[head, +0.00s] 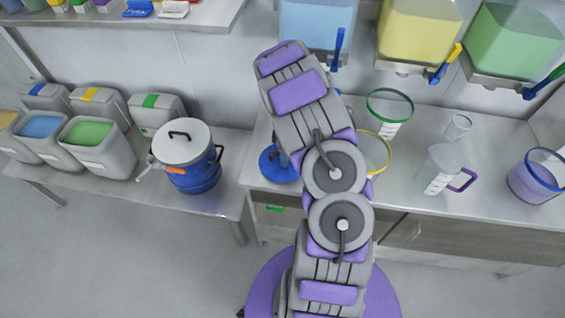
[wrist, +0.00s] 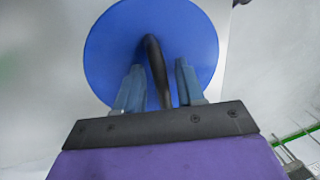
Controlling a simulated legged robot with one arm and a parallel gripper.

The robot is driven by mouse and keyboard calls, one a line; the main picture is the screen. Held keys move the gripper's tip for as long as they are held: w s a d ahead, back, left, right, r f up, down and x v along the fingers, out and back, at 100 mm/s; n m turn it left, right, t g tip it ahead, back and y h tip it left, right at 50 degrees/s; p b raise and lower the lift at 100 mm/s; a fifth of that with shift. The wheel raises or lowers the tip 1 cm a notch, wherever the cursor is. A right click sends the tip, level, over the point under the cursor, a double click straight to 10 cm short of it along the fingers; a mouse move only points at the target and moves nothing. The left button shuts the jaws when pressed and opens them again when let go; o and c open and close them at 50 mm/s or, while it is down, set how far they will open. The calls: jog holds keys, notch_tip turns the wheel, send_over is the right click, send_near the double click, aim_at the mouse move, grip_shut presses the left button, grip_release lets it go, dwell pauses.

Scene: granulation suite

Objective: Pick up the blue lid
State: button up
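The blue lid (wrist: 112,40) is a round disc with a black arched handle (wrist: 155,72), seen close up in the wrist view. My gripper (wrist: 158,82) is at the handle, with one blue-grey finger on each side of it. The fingers are apart, and gaps show between them and the handle. In the head view the blue lid (head: 270,166) lies on the metal counter just left of my arm. My arm hides its right part, and my gripper is mostly hidden there.
A blue pot with a white lid (head: 183,143) stands on the lower bench at left, near several bins. A green-rimmed sieve (head: 389,105), a yellow-rimmed sieve (head: 379,152), a purple-handled jug (head: 441,172) and a beaker (head: 458,127) stand right of my arm. Hoppers hang above.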

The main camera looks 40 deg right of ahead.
jog(key=shift+c, duration=0.4)
grip_shut()
